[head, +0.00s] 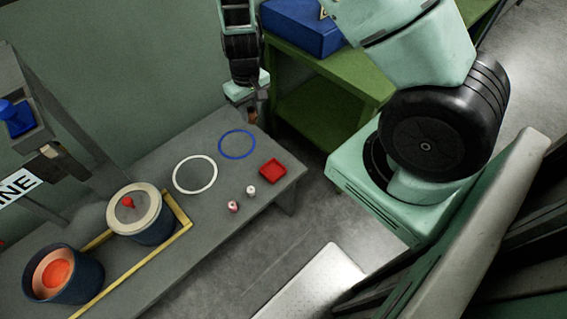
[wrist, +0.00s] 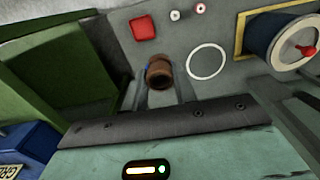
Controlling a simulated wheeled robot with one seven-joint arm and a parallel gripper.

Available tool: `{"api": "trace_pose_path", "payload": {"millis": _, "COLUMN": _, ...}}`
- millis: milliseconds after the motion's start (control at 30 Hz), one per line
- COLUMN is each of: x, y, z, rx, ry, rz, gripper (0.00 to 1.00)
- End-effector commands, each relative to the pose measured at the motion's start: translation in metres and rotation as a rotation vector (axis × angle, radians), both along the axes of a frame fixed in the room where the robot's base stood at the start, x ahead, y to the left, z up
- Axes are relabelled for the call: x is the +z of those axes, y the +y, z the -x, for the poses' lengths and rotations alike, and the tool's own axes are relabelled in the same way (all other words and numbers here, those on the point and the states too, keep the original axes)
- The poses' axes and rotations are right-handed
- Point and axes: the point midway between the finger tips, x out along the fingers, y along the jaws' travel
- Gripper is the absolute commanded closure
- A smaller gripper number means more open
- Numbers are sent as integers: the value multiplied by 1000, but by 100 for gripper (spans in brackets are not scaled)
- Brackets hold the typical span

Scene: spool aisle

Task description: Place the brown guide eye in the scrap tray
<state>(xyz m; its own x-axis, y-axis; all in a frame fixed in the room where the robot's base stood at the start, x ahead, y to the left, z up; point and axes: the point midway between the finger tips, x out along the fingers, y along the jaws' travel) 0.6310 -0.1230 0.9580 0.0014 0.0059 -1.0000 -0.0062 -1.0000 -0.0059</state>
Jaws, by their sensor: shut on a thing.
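The brown guide eye (wrist: 159,74) is between the fingertips of my gripper (wrist: 160,86) in the wrist view, its round opening facing the camera. In the head view my gripper (head: 254,113) is at the far edge of the grey bench, above and beyond the blue ring; the guide eye is too small and covered to make out there. A small red square tray (head: 272,171), which I take for the scrap tray, lies near the bench's right end. It also shows in the wrist view (wrist: 143,27), apart from the gripper, and looks empty.
On the grey bench (head: 190,250) lie a blue ring (head: 237,145) and a white ring (head: 195,175). Two small spools (head: 233,207) stand near the red tray. A green table (head: 325,110) bears a blue box (head: 305,25).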

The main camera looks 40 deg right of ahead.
Motion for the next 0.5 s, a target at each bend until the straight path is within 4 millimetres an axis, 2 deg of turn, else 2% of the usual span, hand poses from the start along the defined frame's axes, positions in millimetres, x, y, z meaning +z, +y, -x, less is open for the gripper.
{"api": "trace_pose_path", "payload": {"millis": 33, "x": -10, "y": 1, "z": -7, "rx": 4, "ry": -2, "rz": 0, "gripper": 94}}
{"api": "trace_pose_path", "payload": {"millis": 167, "x": -22, "y": 0, "z": -21, "rx": -8, "ry": -2, "rz": -1, "gripper": 94}}
{"api": "trace_pose_path", "payload": {"millis": 267, "x": -39, "y": -1, "z": -31, "rx": -54, "ry": -3, "rz": -2, "gripper": 94}}
{"api": "trace_pose_path", "payload": {"millis": 500, "x": -100, "y": -11, "z": -42, "rx": -333, "ry": -1, "rz": 0, "gripper": 94}}
